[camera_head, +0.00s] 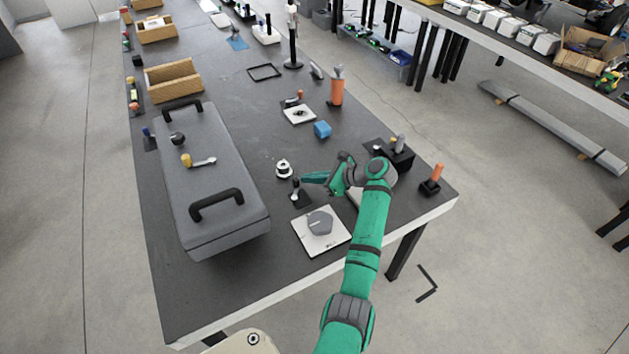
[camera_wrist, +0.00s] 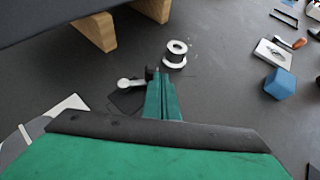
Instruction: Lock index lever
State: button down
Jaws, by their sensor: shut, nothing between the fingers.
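A small lever (camera_head: 296,191) with a pale grey end stands on a dark plate (camera_head: 303,201) on the table. In the wrist view the lever (camera_wrist: 130,84) lies just left of my fingertips, its pale round end pointing left. I take it for the index lever, but no label shows. My gripper (camera_head: 304,179) comes in from the right with its fingertips close to the lever; in the wrist view my gripper (camera_wrist: 157,76) is shut and empty. I cannot tell whether the fingers touch the lever. Part of the plate is hidden behind my gripper.
A white spool-like part (camera_head: 284,169) stands just beyond the fingertips. A white plate with a grey knob (camera_head: 320,222) lies in front. A large grey case (camera_head: 215,180) with black handles fills the left. A blue block (camera_head: 322,129) and an orange cylinder (camera_head: 337,91) stand farther back.

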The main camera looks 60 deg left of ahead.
jog(key=shift+s, duration=0.15)
jog(key=shift+s+d, duration=0.35)
jog(key=shift+d, duration=0.2)
jog(key=shift+s, duration=0.15)
jog(key=w+d, duration=0.2)
jog(key=w, duration=0.1)
jog(key=shift+w+d+r, duration=0.1)
jog(key=shift+w+d, duration=0.1)
jog(key=shift+w, duration=0.1)
jog(key=w+d+r, duration=0.4)
jog(key=w, duration=0.2)
jog(key=shift+w+d+r, duration=0.35)
jog(key=shift+d+r, duration=0.05)
